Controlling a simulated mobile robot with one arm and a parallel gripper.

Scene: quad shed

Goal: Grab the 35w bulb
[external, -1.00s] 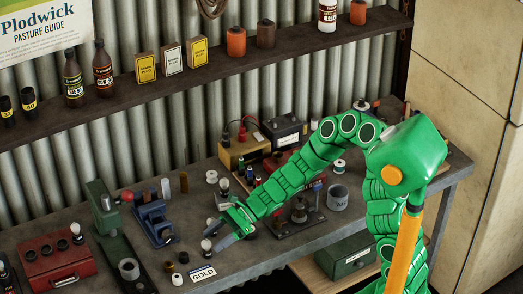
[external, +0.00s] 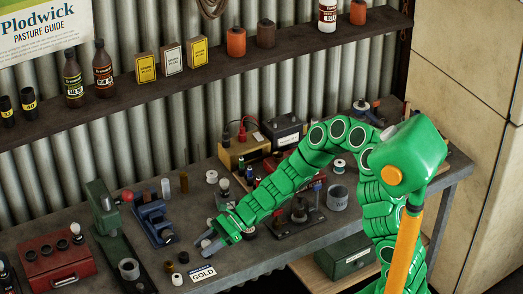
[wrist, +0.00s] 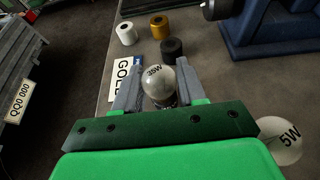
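A round whitish bulb marked 35W (wrist: 158,82) stands on a dark base between the two fingers of my gripper (wrist: 158,95) in the wrist view. The fingers are apart, one on each side of the bulb and close to it; I cannot make out firm contact. In the external view my gripper (external: 207,242) is low over the bench front, and its fingers hide most of the bulb.
A GOLD label (wrist: 121,78) lies beside the left finger. White (wrist: 126,34), brass (wrist: 160,27) and dark (wrist: 172,48) small cylinders stand beyond the fingertips. A blue vise (external: 153,224) stands further back. The bench's front edge is close on the wrist view's left.

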